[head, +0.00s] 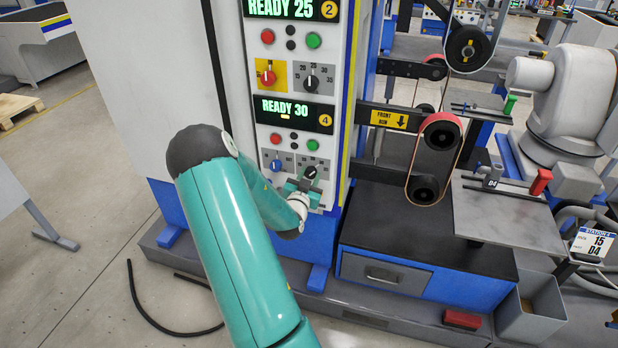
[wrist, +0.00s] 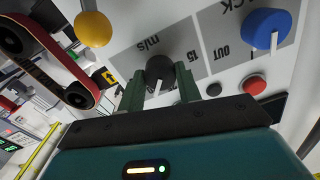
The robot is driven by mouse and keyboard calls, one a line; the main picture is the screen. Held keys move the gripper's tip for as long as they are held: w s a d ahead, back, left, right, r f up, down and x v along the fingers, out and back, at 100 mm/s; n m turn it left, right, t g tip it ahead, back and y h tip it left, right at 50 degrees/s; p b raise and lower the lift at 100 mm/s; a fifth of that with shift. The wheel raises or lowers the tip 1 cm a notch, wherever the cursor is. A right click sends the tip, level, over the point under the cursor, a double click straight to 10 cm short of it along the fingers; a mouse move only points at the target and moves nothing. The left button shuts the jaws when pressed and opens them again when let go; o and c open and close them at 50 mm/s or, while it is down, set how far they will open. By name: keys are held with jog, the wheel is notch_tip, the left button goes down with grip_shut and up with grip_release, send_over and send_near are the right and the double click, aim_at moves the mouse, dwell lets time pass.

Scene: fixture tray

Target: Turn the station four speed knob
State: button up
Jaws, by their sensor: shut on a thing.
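The station four speed knob (head: 310,172) is a black dial low on the right of the grey control panel, under a display (head: 293,112) reading "READY 30" beside a yellow 4. In the wrist view the knob (wrist: 160,68) sits between my two green fingers, with its white pointer line toward my palm. My gripper (head: 301,186) is shut on the knob; it also shows in the wrist view (wrist: 159,84). Marks "15" and "m/s" show near the knob; other scale marks are partly hidden.
A blue selector knob (head: 276,165) is left of the speed knob, with red (head: 275,139) and green (head: 313,145) buttons above. The upper station two knob (head: 311,84) is on the same panel. A belt grinder (head: 436,150) stands right. A card (head: 593,243) reads "STATION 4", 15, D4.

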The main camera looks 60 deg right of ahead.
jog(key=n, duration=0.7)
jog(key=shift+a, duration=0.1)
jog(key=n, duration=0.3)
jog(key=shift+n, duration=0.3)
jog(key=n, duration=0.3)
jog(key=shift+n, duration=0.3)
jog(key=n, duration=0.5)
jog(key=shift+n+g, duration=0.4)
jog(key=shift+n, duration=1.7)
jog(key=o, duration=1)
